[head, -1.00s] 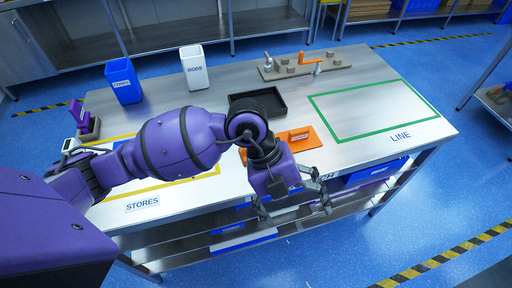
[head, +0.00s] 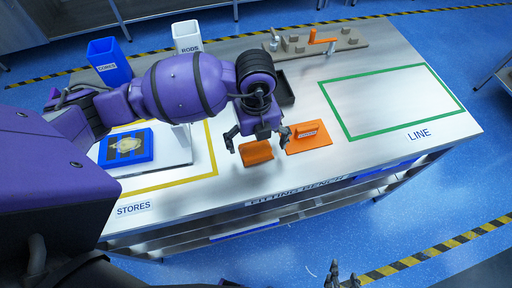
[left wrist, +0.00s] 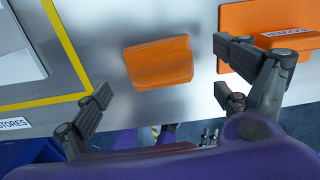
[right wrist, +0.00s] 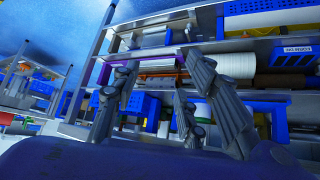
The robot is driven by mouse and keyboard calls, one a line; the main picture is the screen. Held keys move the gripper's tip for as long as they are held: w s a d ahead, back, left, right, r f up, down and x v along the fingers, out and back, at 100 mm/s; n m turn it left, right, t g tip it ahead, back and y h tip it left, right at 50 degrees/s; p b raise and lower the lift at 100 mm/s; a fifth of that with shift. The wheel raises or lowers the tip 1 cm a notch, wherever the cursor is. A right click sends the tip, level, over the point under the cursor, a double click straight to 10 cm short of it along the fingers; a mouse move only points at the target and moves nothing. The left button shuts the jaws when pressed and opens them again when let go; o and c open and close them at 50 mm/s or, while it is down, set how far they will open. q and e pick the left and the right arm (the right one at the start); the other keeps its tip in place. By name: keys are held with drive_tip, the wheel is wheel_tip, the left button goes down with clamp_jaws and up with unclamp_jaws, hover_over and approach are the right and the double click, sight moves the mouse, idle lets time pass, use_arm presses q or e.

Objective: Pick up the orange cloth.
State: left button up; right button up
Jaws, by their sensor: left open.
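The orange cloth (head: 257,153) lies folded on the bench near its front edge, between the yellow-outlined area and an orange plate. It also shows in the left wrist view (left wrist: 158,64), whole and lying apart from the fingers. My left gripper (head: 259,138) is open and empty above the cloth, with one finger to each side of it. In the left wrist view my left gripper (left wrist: 163,84) has its right finger close to the orange plate. My right gripper (head: 343,280) is low in front of the bench; its fingers (right wrist: 160,85) are spread and empty.
The orange plate (head: 322,144) with a labelled handle lies just right of the cloth. A black tray (head: 286,92) sits behind. A blue tray (head: 148,150) is at left; blue (head: 110,68) and white (head: 187,38) bins stand behind. The green-outlined area (head: 390,98) is clear.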

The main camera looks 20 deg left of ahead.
use_arm(q)
drive_tip(key=shift+f, duration=0.75)
drive_tip(key=shift+w+f, duration=0.1)
drive_tip(key=shift+f, duration=0.45)
drive_tip(key=c, duration=1.1)
use_arm(e)
drive_tip(key=shift+w+a+r, duration=0.25)
drive_tip(key=shift+w+r, duration=0.05)
drive_tip(key=shift+w, duration=0.35)
use_arm(q)
drive_tip(key=shift+r, duration=0.15)
use_arm(e)
drive_tip(key=shift+s, duration=0.1)
